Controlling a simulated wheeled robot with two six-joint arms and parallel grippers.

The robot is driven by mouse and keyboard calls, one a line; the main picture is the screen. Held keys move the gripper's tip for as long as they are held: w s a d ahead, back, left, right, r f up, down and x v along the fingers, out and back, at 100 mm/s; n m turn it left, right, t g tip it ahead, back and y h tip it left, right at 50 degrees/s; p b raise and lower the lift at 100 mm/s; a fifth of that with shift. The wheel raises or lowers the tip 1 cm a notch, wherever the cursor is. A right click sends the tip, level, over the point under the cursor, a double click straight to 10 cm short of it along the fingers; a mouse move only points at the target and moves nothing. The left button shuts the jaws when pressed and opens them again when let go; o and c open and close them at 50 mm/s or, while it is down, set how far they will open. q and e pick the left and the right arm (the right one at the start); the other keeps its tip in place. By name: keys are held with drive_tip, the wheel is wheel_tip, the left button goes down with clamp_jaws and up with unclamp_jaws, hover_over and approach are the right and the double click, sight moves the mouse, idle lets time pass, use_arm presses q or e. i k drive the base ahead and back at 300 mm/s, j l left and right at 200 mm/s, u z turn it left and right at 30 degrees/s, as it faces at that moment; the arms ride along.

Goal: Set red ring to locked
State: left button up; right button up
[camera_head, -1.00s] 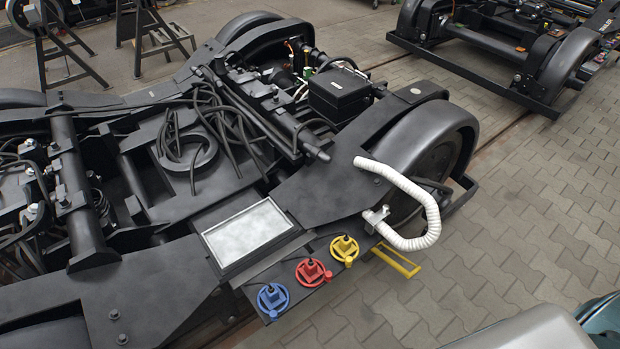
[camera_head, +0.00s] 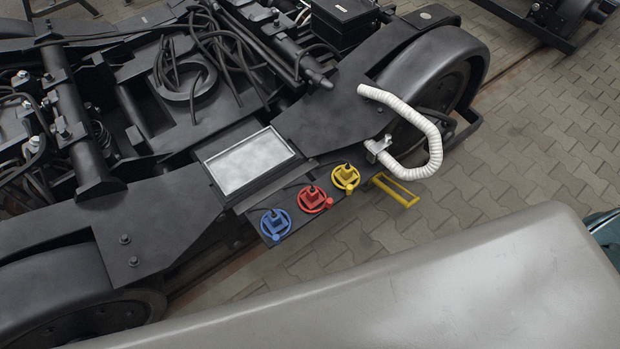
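The red ring (camera_head: 314,199) is a round handwheel with a small knob at its lower right. It sits on a dark plate (camera_head: 297,229) at the near edge of the bogie, between the blue ring (camera_head: 276,224) and the yellow ring (camera_head: 345,177). No lock marking is readable at this size. Neither of my grippers shows in the head view, and nothing touches the rings.
A white tray (camera_head: 249,163) lies behind the rings. A white ribbed hose (camera_head: 427,135) and a yellow bar (camera_head: 396,191) are to their right. A large grey surface (camera_head: 430,285) fills the lower right. Paved floor (camera_head: 545,120) is clear at right.

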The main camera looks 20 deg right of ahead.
sight(328, 203)
drive_tip(key=z, duration=0.7)
